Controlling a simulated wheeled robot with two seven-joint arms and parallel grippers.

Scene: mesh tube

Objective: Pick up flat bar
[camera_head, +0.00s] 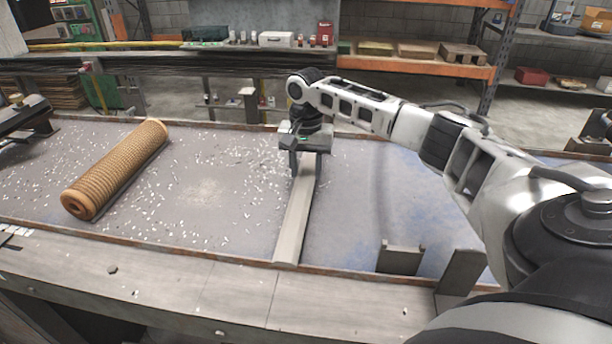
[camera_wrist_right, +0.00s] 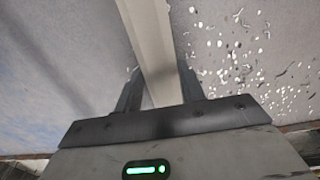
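The flat bar (camera_head: 295,222) is a long, pale grey strip lying on the worktable, running from the front edge toward the back. It also shows in the right wrist view (camera_wrist_right: 152,40), passing between my fingers. My right gripper (camera_head: 307,168) points down over the far part of the bar. In the right wrist view its two fingers (camera_wrist_right: 160,88) straddle the bar, one on each side and close to its edges. The gripper looks open; whether either finger touches the bar is hard to tell.
A tan mesh tube (camera_head: 117,168) lies on the left of the table (camera_head: 232,170), among scattered white chips. Upright grey plates (camera_head: 400,258) stand at the front right. Low rails edge the table. The blue-grey surface right of the bar is mostly clear.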

